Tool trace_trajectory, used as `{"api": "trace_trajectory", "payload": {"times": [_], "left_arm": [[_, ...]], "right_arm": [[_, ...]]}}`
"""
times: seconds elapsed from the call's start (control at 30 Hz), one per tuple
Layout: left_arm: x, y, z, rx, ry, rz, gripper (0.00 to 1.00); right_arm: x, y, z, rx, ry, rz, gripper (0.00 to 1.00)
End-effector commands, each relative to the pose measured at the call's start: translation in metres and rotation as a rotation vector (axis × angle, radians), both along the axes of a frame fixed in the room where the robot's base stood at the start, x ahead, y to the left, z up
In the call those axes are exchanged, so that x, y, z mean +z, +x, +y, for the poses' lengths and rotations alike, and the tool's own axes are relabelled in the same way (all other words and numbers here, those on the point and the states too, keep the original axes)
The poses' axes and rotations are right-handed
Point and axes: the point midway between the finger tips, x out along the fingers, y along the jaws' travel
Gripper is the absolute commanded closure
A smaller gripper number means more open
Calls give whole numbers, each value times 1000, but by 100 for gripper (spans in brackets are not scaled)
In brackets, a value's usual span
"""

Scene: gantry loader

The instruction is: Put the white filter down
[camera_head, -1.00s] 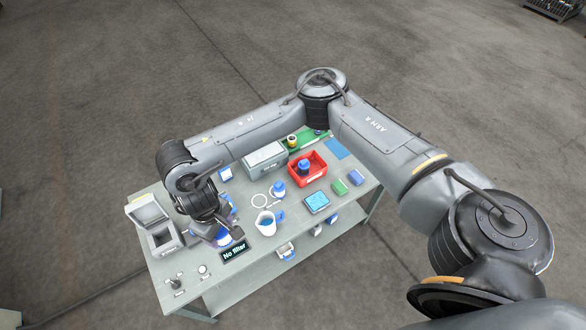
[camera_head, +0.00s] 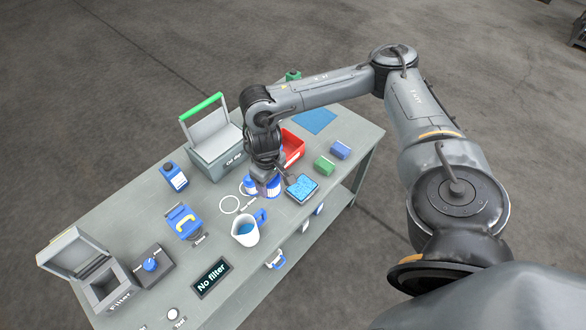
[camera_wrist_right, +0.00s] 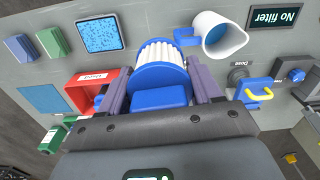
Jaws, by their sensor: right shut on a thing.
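My right gripper (camera_head: 264,180) is shut on the white filter (camera_wrist_right: 160,54), a ribbed white cylinder with a blue top and blue grip block. In the head view the held filter (camera_head: 271,190) shows below the jaws, over the table between the white jug and the red bin. Whether its underside touches the table is hidden. Another blue-and-white piece (camera_head: 248,184) shows just left of it, partly covered. A white ring mark (camera_head: 229,204) lies on the table to the left. My left gripper is not in view.
A white jug (camera_head: 246,231) with blue liquid stands close in front. A blue-topped tray (camera_head: 302,188) and red bin (camera_head: 293,146) are close on the right. An open grey box (camera_head: 90,272) and the "No filter" display (camera_head: 211,278) are at left and front.

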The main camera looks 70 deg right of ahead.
Motion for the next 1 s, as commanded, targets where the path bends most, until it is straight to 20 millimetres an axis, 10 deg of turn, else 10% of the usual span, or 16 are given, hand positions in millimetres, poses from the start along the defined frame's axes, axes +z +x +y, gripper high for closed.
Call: {"api": "trace_trajectory", "payload": {"times": [0.67,1.0], "left_arm": [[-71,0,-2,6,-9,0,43],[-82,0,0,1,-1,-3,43]], "right_arm": [[-81,-50,-54,-75,1,0,68],[-115,-8,-36,-74,6,-6,68]]}}
